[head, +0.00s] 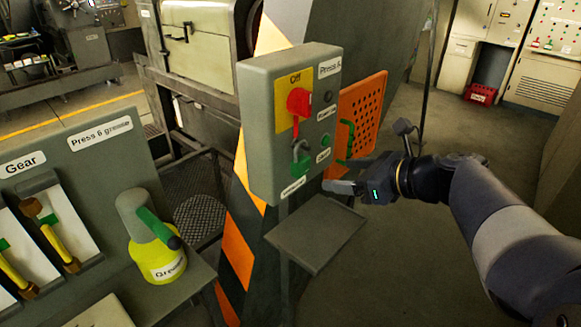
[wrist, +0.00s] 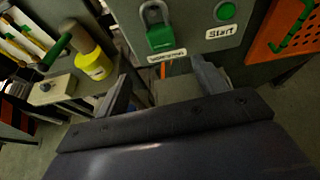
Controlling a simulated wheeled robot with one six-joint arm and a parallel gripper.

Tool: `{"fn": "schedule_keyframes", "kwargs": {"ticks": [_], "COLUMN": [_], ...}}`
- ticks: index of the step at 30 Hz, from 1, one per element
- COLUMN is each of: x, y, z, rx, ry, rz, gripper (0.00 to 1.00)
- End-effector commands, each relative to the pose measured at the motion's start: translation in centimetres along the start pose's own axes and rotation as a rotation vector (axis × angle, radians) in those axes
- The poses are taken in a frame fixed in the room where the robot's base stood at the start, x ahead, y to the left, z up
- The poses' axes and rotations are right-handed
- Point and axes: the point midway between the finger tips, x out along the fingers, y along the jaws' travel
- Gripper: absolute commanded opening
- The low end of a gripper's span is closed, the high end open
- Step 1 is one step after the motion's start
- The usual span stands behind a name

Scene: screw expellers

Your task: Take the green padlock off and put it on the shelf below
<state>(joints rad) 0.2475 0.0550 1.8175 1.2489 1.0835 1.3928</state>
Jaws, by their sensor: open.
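The green padlock (head: 300,167) with a grey shackle hangs on the front of the grey control box (head: 262,125), below the red switch (head: 298,102). It also shows in the wrist view (wrist: 160,38), upright and beyond my fingertips. How the shackle passes through its holder is too small to tell. The small grey shelf (head: 315,238) juts out below the box and looks empty. My gripper (head: 343,174) is open and empty, to the right of the padlock and a little lower, apart from it. Its two fingers reach up from below in the wrist view (wrist: 163,84).
An orange perforated board (head: 362,112) with green hooks stands close behind my gripper. At left, a yellow-green grease container (head: 157,255) stands on a bench beside a gear panel (head: 85,150). A red crate (head: 480,94) lies on the far floor. The floor at right is open.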

Motion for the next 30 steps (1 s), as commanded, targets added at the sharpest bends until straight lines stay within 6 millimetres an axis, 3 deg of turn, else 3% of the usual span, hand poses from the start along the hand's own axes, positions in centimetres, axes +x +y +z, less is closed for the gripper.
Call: {"fn": "schedule_keyframes", "kwargs": {"ticks": [30], "x": [10.8], "y": [-0.5], "z": [1.3], "rx": [0.048], "ry": [-0.025], "rz": [-0.005], "gripper": [0.67]}}
